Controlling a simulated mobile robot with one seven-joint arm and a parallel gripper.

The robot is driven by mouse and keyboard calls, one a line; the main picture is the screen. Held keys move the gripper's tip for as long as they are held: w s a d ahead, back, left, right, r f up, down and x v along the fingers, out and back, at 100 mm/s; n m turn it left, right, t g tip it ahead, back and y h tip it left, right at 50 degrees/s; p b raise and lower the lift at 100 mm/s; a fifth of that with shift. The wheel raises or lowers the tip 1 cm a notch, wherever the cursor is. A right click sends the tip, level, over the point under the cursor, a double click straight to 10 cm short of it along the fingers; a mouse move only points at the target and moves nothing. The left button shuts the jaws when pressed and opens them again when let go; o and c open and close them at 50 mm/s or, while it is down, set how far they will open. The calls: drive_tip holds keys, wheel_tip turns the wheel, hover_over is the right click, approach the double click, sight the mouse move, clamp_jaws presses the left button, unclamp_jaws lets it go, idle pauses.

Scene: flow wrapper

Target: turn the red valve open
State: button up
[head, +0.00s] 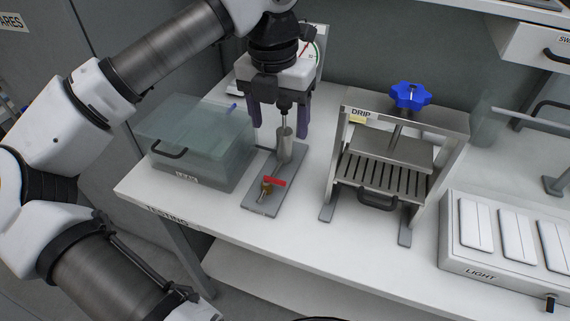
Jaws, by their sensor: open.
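The red valve (275,182) is a small red lever on a brass body (266,190), mounted on a flat grey plate (262,204) near the front of the white bench. The lever points to the right in the head view, crosswise to the plate. A grey metal cylinder (285,146) stands on the same plate behind the valve. My gripper (279,130) hangs above and behind the valve, pointing down. Its two dark fingers are spread apart on either side of the cylinder's top rod, and I cannot tell whether they touch anything. It is apart from the lever.
A clear lidded box (195,140) with a black handle stands left of the plate. A metal press frame labelled DRIP (458,128), with a blue star knob (410,95), stands to the right. A light panel (482,274) is farther right. The bench front edge is close to the valve.

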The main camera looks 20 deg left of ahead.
sight(274, 182)
drive_tip(key=shift+y, duration=0.3)
drive_tip(key=f, duration=0.4)
drive_tip(key=f+p, duration=0.1)
drive_tip(key=f, duration=0.4)
drive_tip(key=a+f+p, duration=0.1)
drive_tip(key=f, duration=0.3)
drive_tip(key=shift+s+f, duration=0.35)
drive_tip(key=shift+f, duration=0.05)
drive_tip(key=c, duration=1)
drive_tip(key=shift+a, duration=0.1)
